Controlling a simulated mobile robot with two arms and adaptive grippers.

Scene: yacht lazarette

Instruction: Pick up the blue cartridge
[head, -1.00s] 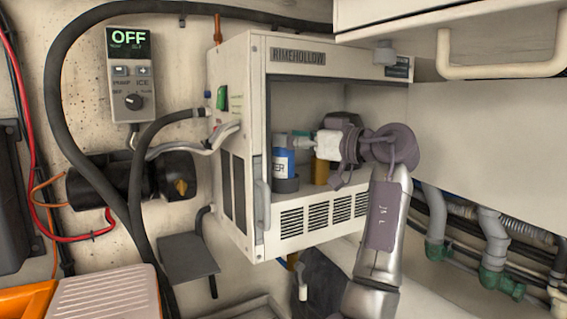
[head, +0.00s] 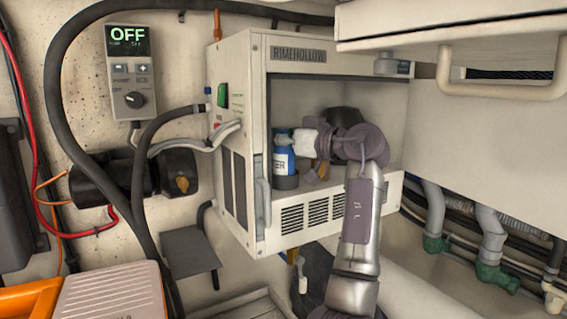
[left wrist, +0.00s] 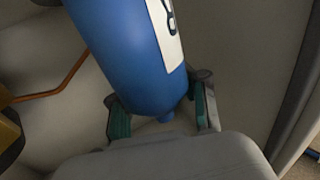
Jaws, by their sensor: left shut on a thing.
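The blue cartridge (head: 284,158) has a white label and stands upright at the left inside the open cabinet in the head view. Its lower end appears to be in a dark round holder (head: 286,181). My left gripper (head: 304,142) reaches in from the right at the height of its upper part. In the left wrist view the blue cartridge (left wrist: 130,50) fills the upper middle. The fingers of my left gripper (left wrist: 160,112) are on both sides of its near end, shut on it. Whether it is clear of the holder cannot be told. My right gripper is out of view.
The cabinet (head: 300,246) has walls close on the left and above. An amber part (head: 321,170) sits behind my gripper. A white locker with a handle (head: 500,94) overhangs at the right. A control panel (head: 130,72) reads OFF.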

